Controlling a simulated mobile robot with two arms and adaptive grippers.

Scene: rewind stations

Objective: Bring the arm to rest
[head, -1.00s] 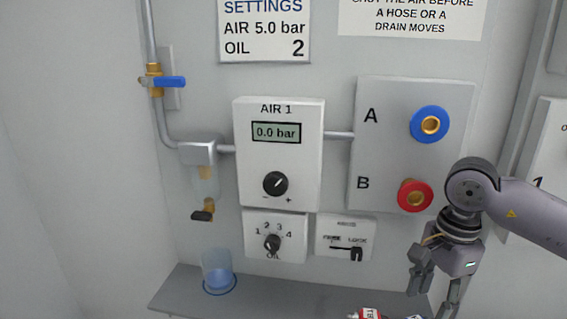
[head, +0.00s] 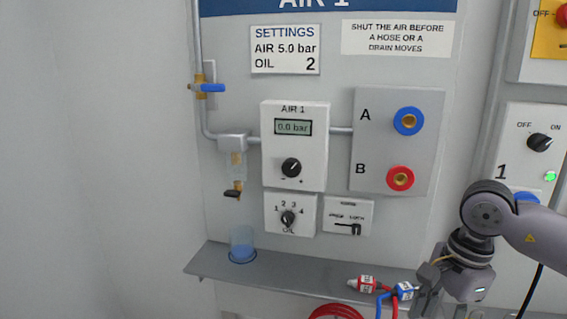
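My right arm comes in from the right, and its gripper (head: 446,303) hangs pointing down at the lower right, in front of the right end of the shelf (head: 300,278). Its fingers look spread apart with nothing seen between them; the tips are near the bottom edge of the picture. Just left of it, a red-ended hose (head: 364,283) and a blue-ended hose (head: 404,291) lie at the shelf. I cannot tell whether the gripper touches the blue one. My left gripper is out of view.
The AIR 1 panel (head: 312,143) reads 0.0 bar. A blue-handled valve (head: 211,88) is at its upper left. Blue port A (head: 408,121) and red port B (head: 400,179) are empty. A clear cup (head: 242,244) stands on the shelf below the drain (head: 235,190). The left wall is bare.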

